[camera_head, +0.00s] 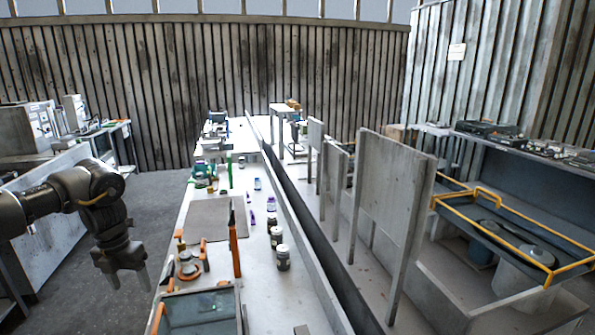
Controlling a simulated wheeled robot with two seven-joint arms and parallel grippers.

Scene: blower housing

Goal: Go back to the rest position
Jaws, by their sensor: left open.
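My left gripper (128,279) hangs from my dark left arm at the left of the view, fingers pointing down. It is open, with a gap between its two fingers, and nothing shows between them. It is over the floor, left of the long white workbench (298,290) and apart from it. My right gripper is not in view. The task names no object.
The bench bears an orange-clamped fixture (188,265), a grey mat (208,220), several jars (282,257) and a glass-topped box (200,312). Upright panels (393,190) and a yellow-railed bin (515,240) stand right. Floor (160,195) is clear between the benches.

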